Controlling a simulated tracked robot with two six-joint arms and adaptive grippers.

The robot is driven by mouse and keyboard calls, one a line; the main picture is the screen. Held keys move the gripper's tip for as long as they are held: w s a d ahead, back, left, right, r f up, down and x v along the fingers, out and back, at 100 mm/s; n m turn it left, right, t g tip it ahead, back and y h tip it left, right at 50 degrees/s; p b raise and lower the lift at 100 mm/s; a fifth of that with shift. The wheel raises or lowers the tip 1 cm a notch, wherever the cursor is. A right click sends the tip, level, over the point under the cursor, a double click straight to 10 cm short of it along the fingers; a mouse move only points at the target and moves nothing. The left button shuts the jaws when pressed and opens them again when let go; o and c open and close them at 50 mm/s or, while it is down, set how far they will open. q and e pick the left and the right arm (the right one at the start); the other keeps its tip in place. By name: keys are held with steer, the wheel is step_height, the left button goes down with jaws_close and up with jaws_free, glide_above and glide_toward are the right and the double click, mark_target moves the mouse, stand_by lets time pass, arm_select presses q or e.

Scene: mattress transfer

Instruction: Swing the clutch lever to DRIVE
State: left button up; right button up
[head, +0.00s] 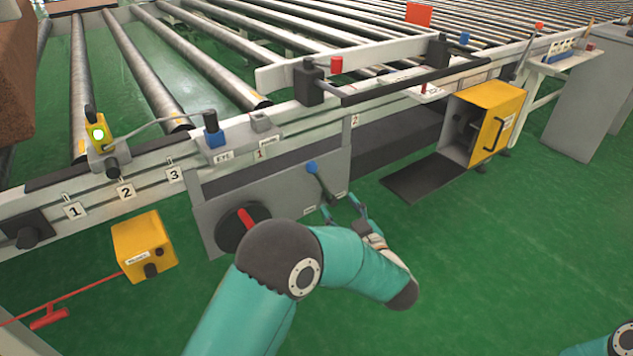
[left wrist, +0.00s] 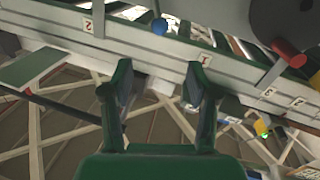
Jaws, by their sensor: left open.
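The clutch lever (head: 312,169) has a blue ball knob on a dark arm, on the grey panel of the conveyor's side. Its arm slants down to the right, between small label plates too small to read. My left gripper (head: 342,204) is open, below and right of the knob, in front of the panel. In the left wrist view my open fingers (left wrist: 160,78) have nothing between them. The blue knob (left wrist: 160,27) shows beyond the tips, roughly centred and apart from them. My right gripper is out of view.
A dark disc with a red handle (head: 246,217) sits left of the lever. A yellow box (head: 145,246) hangs further left. An open yellow cabinet (head: 494,104) with its dark flap (head: 420,178) stands at right. Green floor (head: 500,260) in front is clear.

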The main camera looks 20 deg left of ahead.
mark_target(314, 171)
arm_select(q)
steer(key=b+x, duration=0.4)
steer(key=x, duration=1.2)
steer(key=shift+w+a, duration=0.2)
steer(key=shift+w, duration=0.05)
